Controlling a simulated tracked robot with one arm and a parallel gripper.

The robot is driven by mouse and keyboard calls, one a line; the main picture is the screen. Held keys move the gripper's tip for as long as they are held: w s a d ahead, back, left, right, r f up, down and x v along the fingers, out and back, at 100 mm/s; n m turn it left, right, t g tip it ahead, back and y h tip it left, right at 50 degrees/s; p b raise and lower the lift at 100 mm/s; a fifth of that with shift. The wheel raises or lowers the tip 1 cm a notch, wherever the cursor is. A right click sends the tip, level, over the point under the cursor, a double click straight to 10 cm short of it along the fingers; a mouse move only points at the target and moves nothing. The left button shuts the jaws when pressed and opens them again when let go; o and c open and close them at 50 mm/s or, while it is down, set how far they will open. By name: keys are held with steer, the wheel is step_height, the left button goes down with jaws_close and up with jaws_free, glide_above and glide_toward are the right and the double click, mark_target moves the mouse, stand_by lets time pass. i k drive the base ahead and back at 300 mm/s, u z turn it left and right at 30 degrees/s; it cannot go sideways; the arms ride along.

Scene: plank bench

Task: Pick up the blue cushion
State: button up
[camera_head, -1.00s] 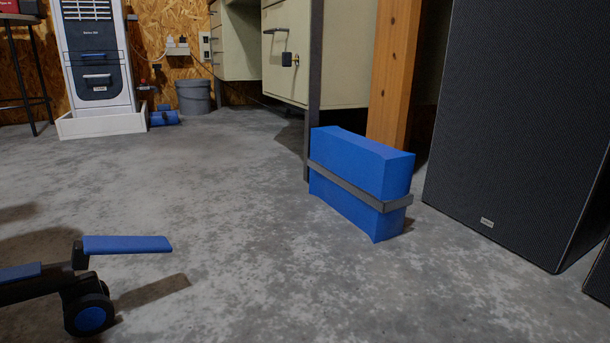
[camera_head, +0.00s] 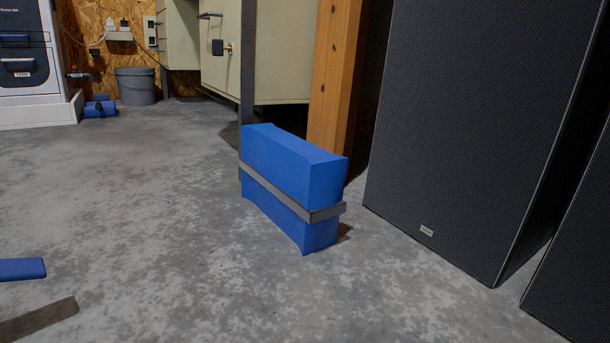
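The blue cushion (camera_head: 279,167) is a thick rectangular block with a grey strap around its middle. It stands upright on the concrete floor near the middle of the view, angled so that a long face and one narrow end show. It is close to a wooden post and a dark metal leg behind it. My gripper is not in view, and nothing is seen touching the cushion from my side.
A tall black speaker (camera_head: 465,130) stands right of the cushion, with a second dark box (camera_head: 580,260) at the far right. A wooden post (camera_head: 333,80) and cream cabinet (camera_head: 275,55) are behind. A grey bucket (camera_head: 136,87) is farther back.

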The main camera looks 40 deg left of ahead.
mark_target(299, 184)
steer(key=z, duration=0.05)
steer(key=i, duration=1.4)
steer(key=u, duration=0.75)
steer(key=i, duration=0.5)
steer(key=u, duration=0.05)
